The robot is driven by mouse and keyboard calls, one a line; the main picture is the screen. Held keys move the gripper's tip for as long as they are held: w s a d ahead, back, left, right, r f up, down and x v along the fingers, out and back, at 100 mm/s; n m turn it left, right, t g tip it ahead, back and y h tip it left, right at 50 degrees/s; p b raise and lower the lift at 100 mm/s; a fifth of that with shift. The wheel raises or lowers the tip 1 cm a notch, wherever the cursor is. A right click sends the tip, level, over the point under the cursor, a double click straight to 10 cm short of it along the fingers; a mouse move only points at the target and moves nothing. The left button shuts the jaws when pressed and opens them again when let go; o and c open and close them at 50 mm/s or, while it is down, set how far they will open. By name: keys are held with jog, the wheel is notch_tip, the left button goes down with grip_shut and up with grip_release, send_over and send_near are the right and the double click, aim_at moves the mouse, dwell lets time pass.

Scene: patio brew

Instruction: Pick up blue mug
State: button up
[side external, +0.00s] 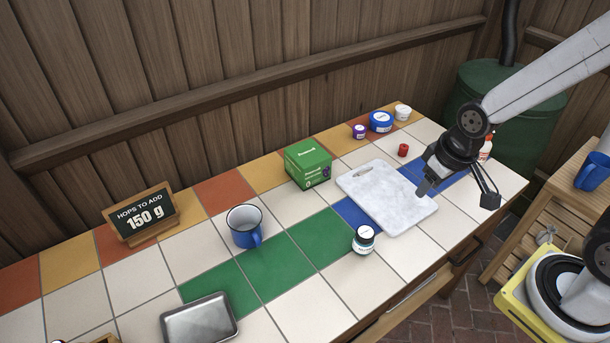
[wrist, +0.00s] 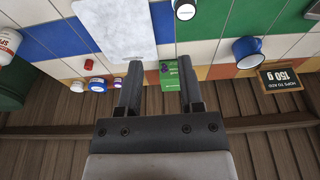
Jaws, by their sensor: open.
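A blue enamel mug (side external: 245,226) with a white inside and dark rim stands upright on the tiled counter, left of the middle, its handle toward the front right. It also shows at the right of the wrist view (wrist: 248,52). A second blue mug (side external: 592,172) stands on the wooden side stand at the far right. My gripper (side external: 457,194) is open and empty, above the counter's right part near the white board, well to the right of the counter mug. In the wrist view its two fingers (wrist: 159,66) are spread apart with nothing between them held.
A white marble board (side external: 388,205), a green box (side external: 308,164) and a dark jar with a white lid (side external: 363,240) stand between gripper and counter mug. A metal tray (side external: 199,319) lies in front, and a "150 g" sign (side external: 141,214) stands left. Green tiles beside the mug are clear.

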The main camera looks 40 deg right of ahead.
jog(key=m+g, duration=0.3)
jog(key=m, duration=1.2)
send_near(255, 207)
jog(key=s+f, duration=0.1)
jog(key=s+a+f, duration=0.1)
jog(key=s, duration=0.1)
jog(key=s+a+f, duration=0.1)
jog(key=s+f, duration=0.1)
jog(key=shift+a+f+m, duration=0.3)
jog(key=shift+m, duration=0.1)
jog(key=shift+f, duration=1.3)
